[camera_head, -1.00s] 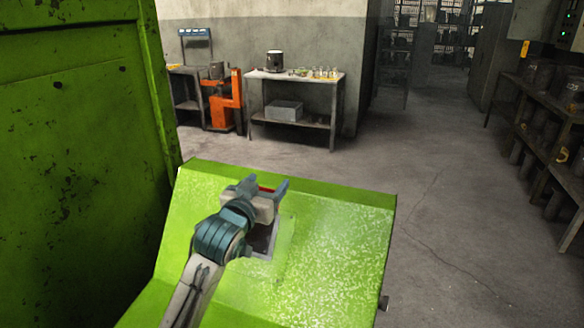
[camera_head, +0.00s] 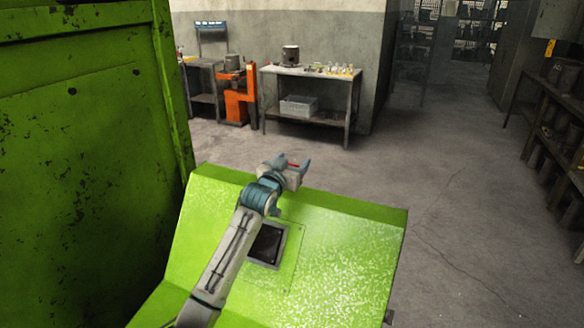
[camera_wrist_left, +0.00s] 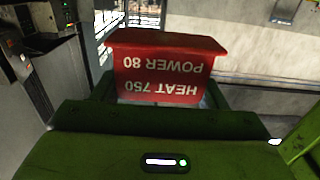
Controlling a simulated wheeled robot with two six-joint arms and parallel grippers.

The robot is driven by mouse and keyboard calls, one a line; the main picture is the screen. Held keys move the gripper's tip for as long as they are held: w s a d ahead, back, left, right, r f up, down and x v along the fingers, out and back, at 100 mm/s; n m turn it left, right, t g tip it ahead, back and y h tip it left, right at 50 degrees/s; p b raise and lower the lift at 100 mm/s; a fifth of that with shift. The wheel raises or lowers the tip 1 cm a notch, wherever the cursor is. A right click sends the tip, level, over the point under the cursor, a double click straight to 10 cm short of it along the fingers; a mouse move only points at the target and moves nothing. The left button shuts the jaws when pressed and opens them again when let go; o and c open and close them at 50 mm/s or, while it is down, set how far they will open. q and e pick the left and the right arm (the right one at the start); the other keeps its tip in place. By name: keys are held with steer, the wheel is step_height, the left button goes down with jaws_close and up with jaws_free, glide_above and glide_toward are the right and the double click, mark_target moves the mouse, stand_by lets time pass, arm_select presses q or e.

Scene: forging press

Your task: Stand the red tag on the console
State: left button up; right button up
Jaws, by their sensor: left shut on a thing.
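The red tag (camera_wrist_left: 165,72) fills the upper middle of the left wrist view, with white lettering "HEAT 750" and "POWER 80" that reads upside down there. In the head view only a small red part of the tag (camera_head: 293,165) shows between the fingers. My left gripper (camera_head: 290,163) is shut on it. The gripper appears over the far top edge of the green console (camera_head: 335,255). I cannot tell whether the tag touches the console. My right gripper is not in view.
The console's sloping face has a dark square panel (camera_head: 267,243), partly beside my left arm. A tall green press wall (camera_head: 85,150) stands close on the left. A workbench (camera_head: 310,72) and an orange jack (camera_head: 238,98) stand behind. The floor to the right is clear.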

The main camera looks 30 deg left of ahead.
arm_select(q)
steer(key=shift+w, duration=0.25)
steer(key=shift+f+p, duration=0.4)
steer(key=shift+f, duration=0.05)
step_height(320, 180, down, 2)
steer(key=shift+f+p, duration=0.1)
steer(key=shift+p, duration=0.45)
steer(key=shift+f, duration=0.25)
steer(key=shift+f, duration=0.2)
steer(key=o, duration=0.9)
steer(key=shift+o, duration=0.2)
steer(key=shift+r, duration=0.1)
